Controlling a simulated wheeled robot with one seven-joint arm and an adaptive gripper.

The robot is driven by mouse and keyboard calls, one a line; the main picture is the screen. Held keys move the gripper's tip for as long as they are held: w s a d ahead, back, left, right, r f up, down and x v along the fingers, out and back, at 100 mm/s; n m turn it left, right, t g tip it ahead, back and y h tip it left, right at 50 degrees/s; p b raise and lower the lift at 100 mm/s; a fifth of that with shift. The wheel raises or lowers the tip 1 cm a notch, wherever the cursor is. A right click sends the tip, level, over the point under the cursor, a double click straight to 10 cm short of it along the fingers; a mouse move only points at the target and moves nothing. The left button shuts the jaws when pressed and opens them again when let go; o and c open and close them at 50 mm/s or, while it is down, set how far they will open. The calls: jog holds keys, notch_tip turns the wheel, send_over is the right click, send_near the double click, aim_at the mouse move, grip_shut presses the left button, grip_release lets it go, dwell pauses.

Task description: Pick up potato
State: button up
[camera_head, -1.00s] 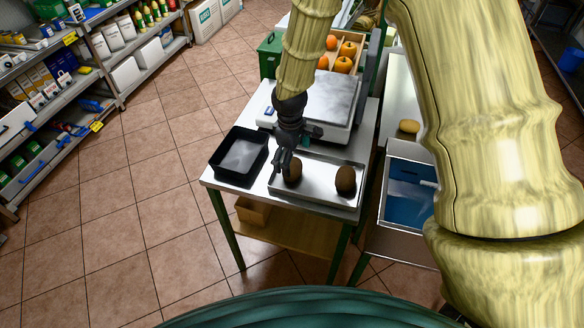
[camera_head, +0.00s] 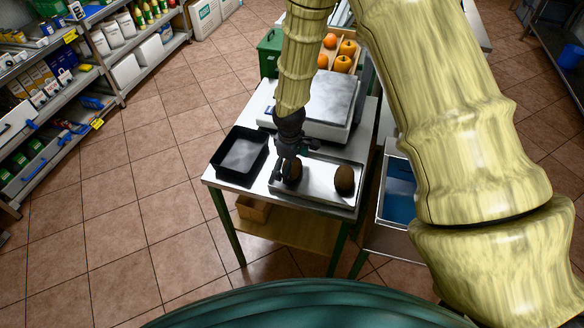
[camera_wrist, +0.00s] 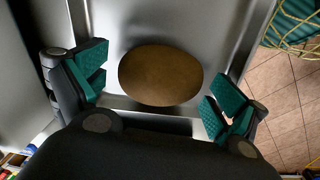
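A brown oval potato (camera_wrist: 160,75) lies in a shallow metal tray (camera_head: 318,197), between the two green-padded fingers of my gripper (camera_head: 289,163) in the wrist view. The fingers are open, with gaps on both sides of the potato. In the head view my gripper is over the left of two brown oval items; this left one (camera_head: 295,173) is partly covered by the fingers. The second brown item (camera_head: 344,180) sits apart, to the right in the same tray.
A black tray (camera_head: 263,146) stands left of the metal tray. A scale (camera_head: 330,98) and a crate of orange produce (camera_head: 356,66) are behind. A blue bin (camera_head: 398,204) is to the right, partly hidden by my arm. Floor is clear at left.

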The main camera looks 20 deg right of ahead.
jog(key=c, duration=0.9)
